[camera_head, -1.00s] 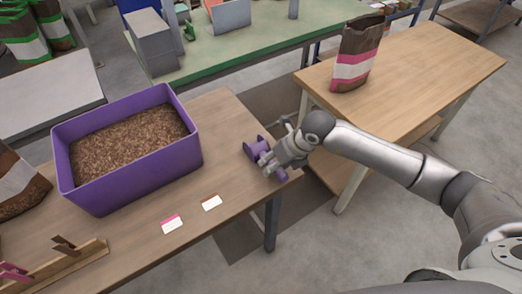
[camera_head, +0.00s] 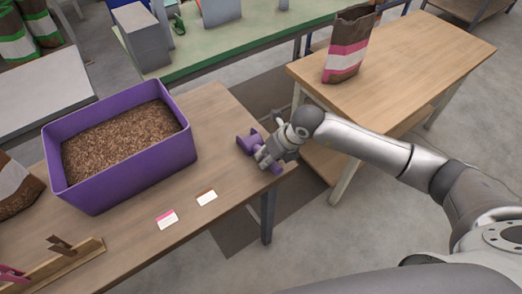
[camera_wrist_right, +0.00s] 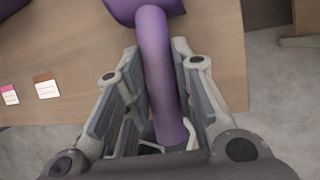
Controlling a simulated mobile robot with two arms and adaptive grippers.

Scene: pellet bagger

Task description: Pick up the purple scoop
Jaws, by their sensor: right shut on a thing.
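The purple scoop (camera_head: 247,142) is at the right end of the wooden table, near its edge. My right gripper (camera_head: 264,157) is over its handle. In the right wrist view the scoop's handle (camera_wrist_right: 156,62) runs between the two fingers of my right gripper (camera_wrist_right: 154,75), which is shut on it. The scoop's head is cut off at the top of that view. Whether the scoop touches the tabletop I cannot tell. My left gripper is not in view.
A purple bin (camera_head: 135,178) of brown pellets stands left on the wooden table (camera_head: 225,115). Two label cards (camera_head: 167,219) (camera_head: 207,197) lie in front. A brown bag with a pink band (camera_head: 350,48) stands on another table (camera_head: 410,65), across a gap.

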